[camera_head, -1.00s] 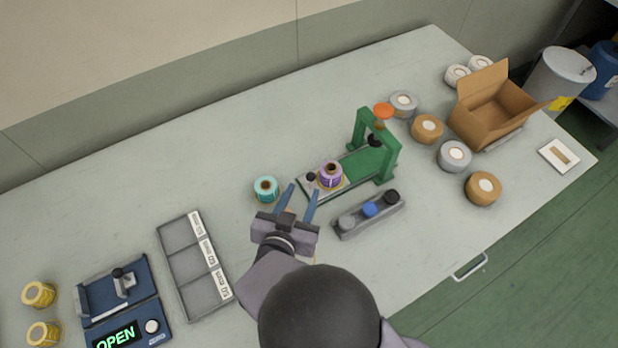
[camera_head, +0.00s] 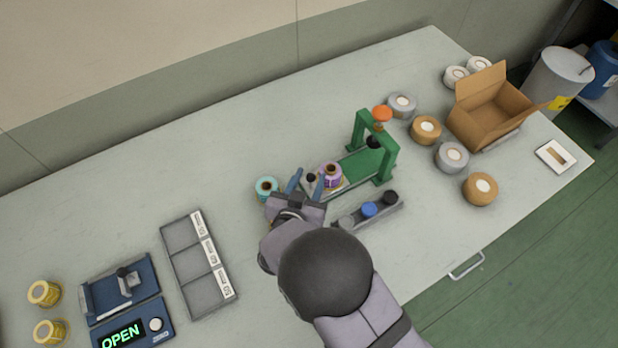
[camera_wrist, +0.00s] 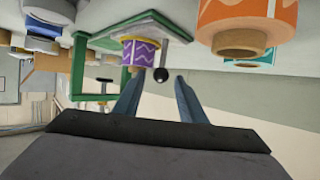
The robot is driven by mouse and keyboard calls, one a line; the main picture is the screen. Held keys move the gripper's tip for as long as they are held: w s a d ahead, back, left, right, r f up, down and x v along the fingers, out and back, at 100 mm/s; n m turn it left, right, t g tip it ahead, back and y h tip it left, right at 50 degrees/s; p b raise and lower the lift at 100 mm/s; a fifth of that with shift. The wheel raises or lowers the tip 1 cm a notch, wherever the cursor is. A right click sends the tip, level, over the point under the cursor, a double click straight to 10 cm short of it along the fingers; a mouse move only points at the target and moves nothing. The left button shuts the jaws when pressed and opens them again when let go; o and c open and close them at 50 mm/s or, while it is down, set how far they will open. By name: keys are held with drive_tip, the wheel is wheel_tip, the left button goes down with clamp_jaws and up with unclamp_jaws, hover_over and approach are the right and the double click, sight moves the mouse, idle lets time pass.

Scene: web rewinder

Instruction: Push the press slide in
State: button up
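The press (camera_head: 391,160) is a green frame with an orange knob on top. A black ball knob (camera_head: 311,177) stands at the slide's outer end. My gripper (camera_head: 306,183) is open at that end. In the wrist view the black knob (camera_wrist: 160,74) shows between my two spread fingertips (camera_wrist: 158,82), with the purple roll (camera_wrist: 141,52) just beyond it. I cannot tell whether a finger touches the knob.
A teal roll (camera_head: 266,187) stands close left of my fingers. An orange roll (camera_wrist: 247,22) looms near in the wrist view. A grey holder with blue and black knobs (camera_head: 372,212) lies right of my gripper. A three-part tray (camera_head: 186,262) is to the left.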

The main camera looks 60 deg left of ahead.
clamp_jaws()
drive_tip(key=w+b, duration=0.3)
drive_tip(key=w, duration=1)
drive_tip(key=shift+w, duration=0.25)
drive_tip(key=shift+w+r, duration=0.1)
drive_tip(key=shift+w, duration=0.1)
unclamp_jaws()
drive_tip(key=shift+w, duration=0.15)
drive_tip(key=shift+s, duration=0.2)
